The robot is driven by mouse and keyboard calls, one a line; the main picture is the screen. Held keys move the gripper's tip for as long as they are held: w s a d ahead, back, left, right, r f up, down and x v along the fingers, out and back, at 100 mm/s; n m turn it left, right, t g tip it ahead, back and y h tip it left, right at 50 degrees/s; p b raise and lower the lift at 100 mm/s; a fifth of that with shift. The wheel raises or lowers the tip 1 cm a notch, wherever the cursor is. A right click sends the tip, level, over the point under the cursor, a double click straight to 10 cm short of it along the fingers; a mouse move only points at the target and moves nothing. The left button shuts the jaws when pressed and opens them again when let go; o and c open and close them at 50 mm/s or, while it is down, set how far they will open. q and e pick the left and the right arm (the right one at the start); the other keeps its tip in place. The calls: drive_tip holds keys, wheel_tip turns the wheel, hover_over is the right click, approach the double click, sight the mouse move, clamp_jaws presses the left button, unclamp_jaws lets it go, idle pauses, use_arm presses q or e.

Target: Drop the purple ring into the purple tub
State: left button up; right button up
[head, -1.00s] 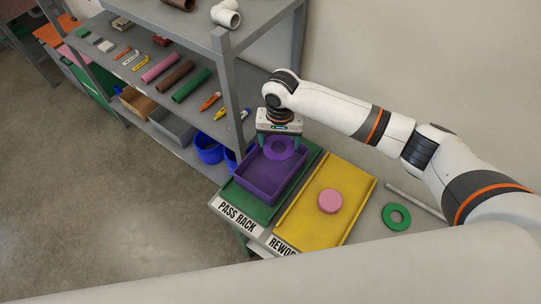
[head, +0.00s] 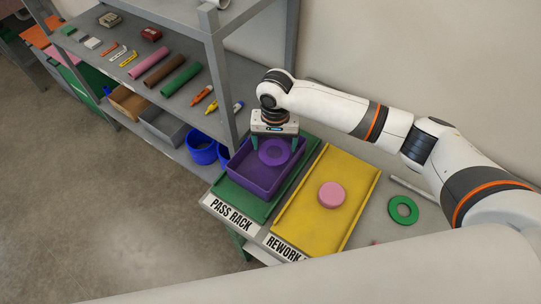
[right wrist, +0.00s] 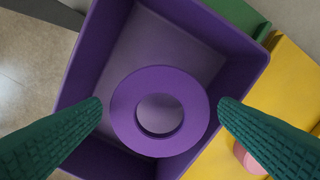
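The purple ring (head: 275,162) lies flat inside the outline of the purple tub (head: 250,184). My right gripper (head: 274,147) is above the tub and points down, with its green fingers on either side of the ring. In the right wrist view, the ring (right wrist: 121,112) sits between the two fingertips, with a narrow gap on each side, so the gripper looks open. The tub's floor and walls (right wrist: 160,45) show around the ring. I cannot tell whether the ring touches the tub floor. My left gripper is not in view.
The tub stands on the green pass rack tray (head: 236,203). Beside it is a yellow rework tray (head: 318,232) with a pink round piece (head: 331,195). A grey shelf post (head: 222,80) rises close to the left of the gripper.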

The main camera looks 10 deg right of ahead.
drive_tip(key=shift+o, duration=1.3)
wheel_tip(320, 180, up, 12)
drive_tip(key=b, duration=0.2)
